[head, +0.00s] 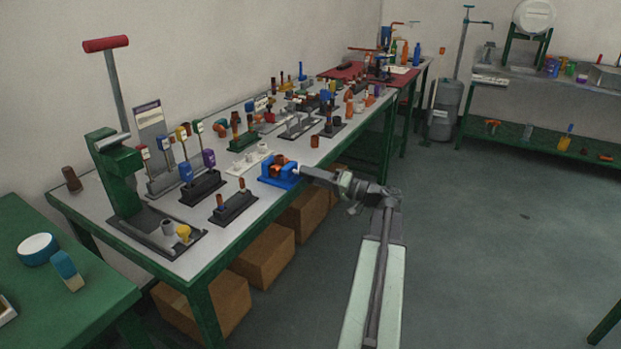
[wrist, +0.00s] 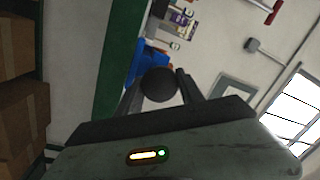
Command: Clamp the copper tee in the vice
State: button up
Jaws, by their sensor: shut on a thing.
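The blue vice (head: 284,182) stands at the front edge of the long bench. An orange-brown copper piece, seemingly the copper tee (head: 279,160), sits at its jaws; I cannot tell whether the jaws touch it on both sides. My gripper (head: 308,173) is at the right side of the vice, reaching in from the aisle. In the wrist view my gripper (wrist: 160,88) is shut on a dark round knob (wrist: 158,84), seemingly the end of the vice's handle. The blue vice (wrist: 150,56) shows partly behind it. The tee is not clear in the wrist view.
A green press (head: 118,180) with a red-handled lever stands left on the bench (head: 225,245). Racks with coloured tools and fittings stand around the vice. Cardboard boxes (head: 265,250) lie under the bench. The floor (head: 480,230) to the right is clear.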

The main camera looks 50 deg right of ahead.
jog(key=shift+m, duration=1.1)
jog(key=o, duration=1.4)
jog(key=b+v, duration=0.1)
jog(key=v, duration=0.7)
jog(key=shift+a+f, duration=0.1)
